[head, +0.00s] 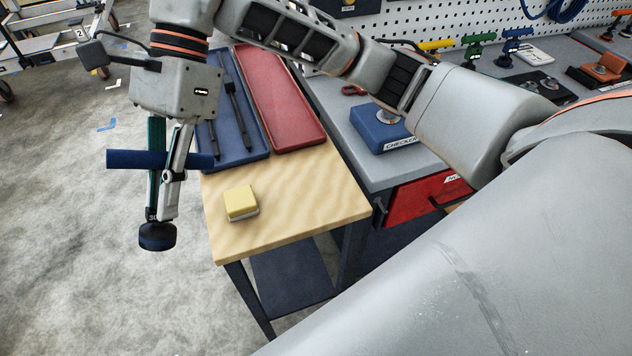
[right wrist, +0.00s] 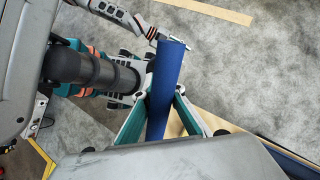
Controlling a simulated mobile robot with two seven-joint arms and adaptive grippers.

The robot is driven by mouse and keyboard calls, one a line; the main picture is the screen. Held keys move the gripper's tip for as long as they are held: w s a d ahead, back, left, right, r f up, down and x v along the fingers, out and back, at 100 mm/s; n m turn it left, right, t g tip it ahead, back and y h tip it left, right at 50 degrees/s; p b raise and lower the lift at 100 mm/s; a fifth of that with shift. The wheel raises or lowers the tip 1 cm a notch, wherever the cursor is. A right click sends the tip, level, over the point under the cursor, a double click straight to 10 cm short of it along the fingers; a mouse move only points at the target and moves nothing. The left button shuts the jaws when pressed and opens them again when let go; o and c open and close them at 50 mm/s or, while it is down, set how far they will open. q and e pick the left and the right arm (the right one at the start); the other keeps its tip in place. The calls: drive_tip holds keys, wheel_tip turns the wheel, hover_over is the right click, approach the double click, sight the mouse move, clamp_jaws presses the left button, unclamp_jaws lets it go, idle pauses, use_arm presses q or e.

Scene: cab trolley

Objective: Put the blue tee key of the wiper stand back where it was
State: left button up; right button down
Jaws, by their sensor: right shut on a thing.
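My right gripper (head: 168,212) hangs at the left of the head view, over the floor beside the wood-topped trolley. It is shut on the blue tee key, whose blue crossbar (head: 130,158) sticks out on both sides of the fingers. A dark blue round end (head: 157,237) shows just below the fingertips; how it joins the crossbar is hidden. In the right wrist view a blue bar (right wrist: 167,75) passes between the fingers (right wrist: 160,100). I cannot make out the wiper stand for certain. My left gripper is not in view.
The trolley top (head: 310,215) carries a yellow sponge (head: 241,203), a blue tray (head: 232,157) with dark long tools and a red tray (head: 282,110). A bench behind holds a blue block (head: 378,131) and yellow (head: 436,45), green (head: 478,45) and blue (head: 514,42) tee-handled pieces.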

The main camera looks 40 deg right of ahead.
drive_tip(key=w+d+r+m+t+h, duration=0.1)
drive_tip(key=w+d+r+t+h, duration=0.15)
drive_tip(key=d, duration=1.05)
drive_tip(key=w+d+r+m+t+h, duration=0.15)
drive_tip(key=d+r+h, duration=0.25)
drive_tip(key=d, duration=1)
drive_tip(key=shift+y, duration=0.25)
drive_tip(key=f, duration=1.9)
drive_tip(key=shift+s+a+f+b, duration=0.25)
drive_tip(key=shift+a+f+b, duration=0.05)
drive_tip(key=shift+f+b, duration=0.1)
drive_tip(key=c, duration=2.1)
unclamp_jaws()
drive_tip(key=shift+c, duration=0.2)
drive_tip(key=shift+r, duration=0.15)
wheel_tip(320, 180, up, 12)
drive_tip(key=p, duration=0.1)
drive_tip(key=shift+s, duration=0.15)
